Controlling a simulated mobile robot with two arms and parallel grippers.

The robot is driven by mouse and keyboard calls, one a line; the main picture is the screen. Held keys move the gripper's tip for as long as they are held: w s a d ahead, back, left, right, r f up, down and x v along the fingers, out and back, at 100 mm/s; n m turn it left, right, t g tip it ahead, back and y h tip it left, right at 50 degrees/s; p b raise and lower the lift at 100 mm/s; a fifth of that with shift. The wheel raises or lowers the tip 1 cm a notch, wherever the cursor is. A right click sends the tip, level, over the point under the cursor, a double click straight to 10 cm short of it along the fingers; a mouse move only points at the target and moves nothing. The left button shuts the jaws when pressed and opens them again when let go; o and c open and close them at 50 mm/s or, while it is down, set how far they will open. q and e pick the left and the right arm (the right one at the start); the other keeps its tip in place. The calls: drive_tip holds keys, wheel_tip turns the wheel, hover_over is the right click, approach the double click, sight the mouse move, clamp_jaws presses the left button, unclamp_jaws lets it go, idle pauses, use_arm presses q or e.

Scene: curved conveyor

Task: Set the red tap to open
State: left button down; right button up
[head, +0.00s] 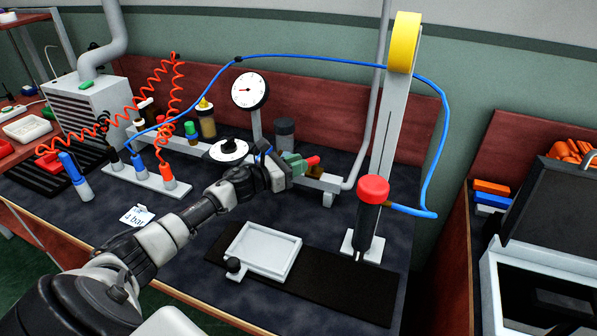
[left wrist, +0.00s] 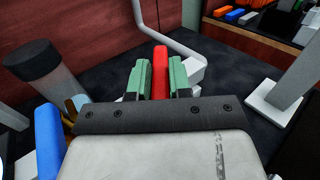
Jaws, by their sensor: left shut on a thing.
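The red tap's lever (head: 313,161) is held between the green-padded fingers of my left gripper (head: 294,162), at the right end of the grey pipe block (head: 325,182). In the left wrist view the red tap (left wrist: 160,73) stands between the two green fingers (left wrist: 160,80), which are shut on it. The lever's tip points away from the gripper. The tap's body is mostly hidden behind the fingers. My right gripper is not in view.
A round gauge (head: 249,91) stands behind. To the right is a press column with a red-topped cylinder (head: 373,190) and a blue hose (head: 437,150). A white tray (head: 262,252) lies in front. A card reading "4 bar" (head: 138,216) lies at the left.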

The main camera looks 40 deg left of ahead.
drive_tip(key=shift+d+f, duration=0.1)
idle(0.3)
use_arm(q)
drive_tip(key=c, duration=1)
unclamp_jaws()
drive_tip(key=shift+c, duration=0.2)
drive_tip(key=b+v, duration=0.1)
drive_tip(key=v, duration=0.9)
drive_tip(key=shift+s+a, duration=0.2)
drive_tip(key=shift+s, duration=0.15)
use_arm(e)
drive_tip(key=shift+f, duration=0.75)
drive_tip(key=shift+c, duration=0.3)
